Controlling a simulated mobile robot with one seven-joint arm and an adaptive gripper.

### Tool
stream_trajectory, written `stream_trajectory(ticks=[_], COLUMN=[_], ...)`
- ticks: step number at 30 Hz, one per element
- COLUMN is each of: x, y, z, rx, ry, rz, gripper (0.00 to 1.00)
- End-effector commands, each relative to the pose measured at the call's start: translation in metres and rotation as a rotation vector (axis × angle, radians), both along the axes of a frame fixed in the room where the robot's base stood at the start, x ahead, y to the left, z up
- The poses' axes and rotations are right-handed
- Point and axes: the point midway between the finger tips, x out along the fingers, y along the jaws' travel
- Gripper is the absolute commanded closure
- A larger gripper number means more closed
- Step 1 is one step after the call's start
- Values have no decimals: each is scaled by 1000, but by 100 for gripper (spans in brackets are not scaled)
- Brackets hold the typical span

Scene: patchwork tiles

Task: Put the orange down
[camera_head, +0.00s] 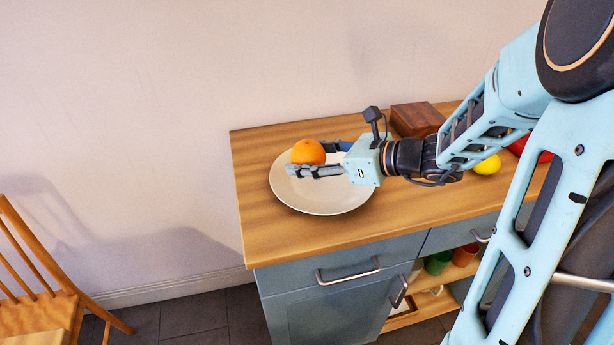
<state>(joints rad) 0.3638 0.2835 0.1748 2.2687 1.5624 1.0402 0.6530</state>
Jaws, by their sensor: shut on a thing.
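The orange (308,152) is between the fingers of my gripper (318,158), which is shut on it. The orange and fingers are over the left-back part of a white plate (323,205) on the wooden counter. I cannot tell whether the orange touches the plate. The near finger hides the lower part of the orange, and my gripper covers the plate's right side.
The counter (262,230) has bare wood left of and in front of the plate. A brown wooden box (417,118) stands behind my wrist. A yellow fruit (487,166) and a red thing (545,156) lie to the right, partly behind my arm. A wooden chair (38,306) stands at lower left.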

Motion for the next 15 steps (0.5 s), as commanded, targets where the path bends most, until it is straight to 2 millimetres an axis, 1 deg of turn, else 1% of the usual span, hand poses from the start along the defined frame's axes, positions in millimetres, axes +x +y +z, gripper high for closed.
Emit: stream_trajectory(ticks=[4,7,12,15], x=[4,10,9,9], y=[2,4,3,3], z=[-6,-17,-38,-42], rx=[1,1,1,1], ry=[0,0,0,0], rz=[0,1,0,0], gripper=[77,77,77,77])
